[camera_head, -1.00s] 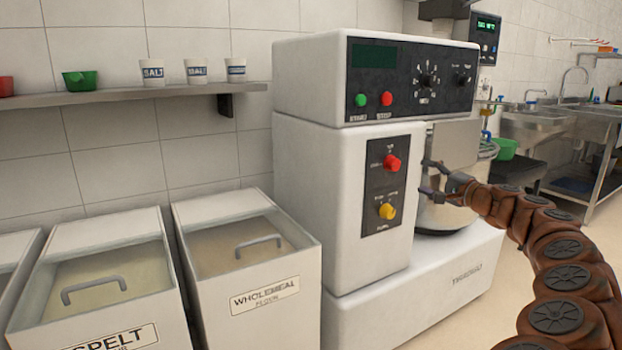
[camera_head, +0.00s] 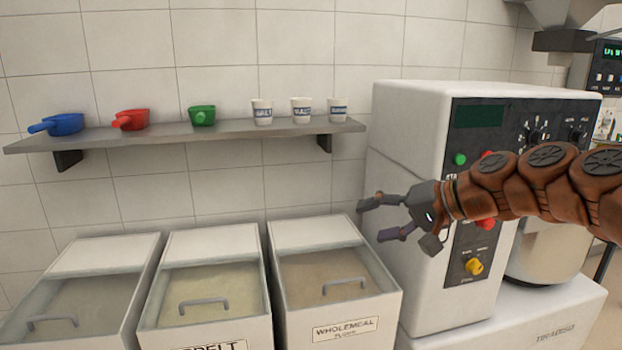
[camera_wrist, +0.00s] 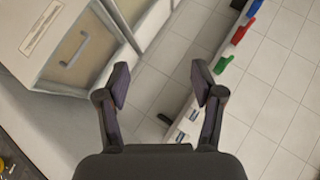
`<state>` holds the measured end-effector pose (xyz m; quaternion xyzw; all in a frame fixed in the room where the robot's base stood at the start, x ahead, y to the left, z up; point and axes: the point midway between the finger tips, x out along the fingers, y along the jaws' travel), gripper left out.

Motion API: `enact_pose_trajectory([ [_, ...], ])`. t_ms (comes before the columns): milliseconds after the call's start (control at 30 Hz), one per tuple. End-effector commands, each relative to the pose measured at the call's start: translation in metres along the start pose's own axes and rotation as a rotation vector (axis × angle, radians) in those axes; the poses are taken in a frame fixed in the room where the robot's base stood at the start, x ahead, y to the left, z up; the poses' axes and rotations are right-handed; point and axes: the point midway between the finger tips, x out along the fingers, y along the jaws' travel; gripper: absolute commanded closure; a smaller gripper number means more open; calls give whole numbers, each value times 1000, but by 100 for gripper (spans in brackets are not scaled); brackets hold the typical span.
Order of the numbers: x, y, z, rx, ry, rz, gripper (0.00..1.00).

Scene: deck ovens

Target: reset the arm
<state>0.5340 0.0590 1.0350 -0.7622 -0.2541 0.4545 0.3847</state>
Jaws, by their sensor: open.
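My gripper (camera_head: 372,220) is open and empty. In the head view it is in front of the left side of the white mixer (camera_head: 410,140), pointing left, to the right of the shelf and above the wholemeal bin. My brown segmented arm comes in from the right and crosses the mixer's control panel, hiding part of its buttons. In the wrist view both fingers (camera_wrist: 160,85) are spread with nothing between them. Beyond them the tiled wall, the shelf and a bin show.
Flour bins (camera_head: 335,265) stand in a row below the shelf (camera_head: 230,135). The shelf holds a blue scoop (camera_head: 62,124), a red scoop (camera_head: 131,119), a green scoop (camera_head: 202,115) and several white cups (camera_head: 301,110). Wall space between shelf and bins is clear.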

Motion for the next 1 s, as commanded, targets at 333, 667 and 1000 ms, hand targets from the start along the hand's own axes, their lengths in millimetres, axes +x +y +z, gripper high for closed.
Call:
enact_pose_trajectory([
  [333, -26, -20, 147, -157, -306, 375, 33],
  [667, -116, 23, 249, -170, -515, 766, 33],
  [1000, -181, 52, 295, -121, -599, 965, 33],
])
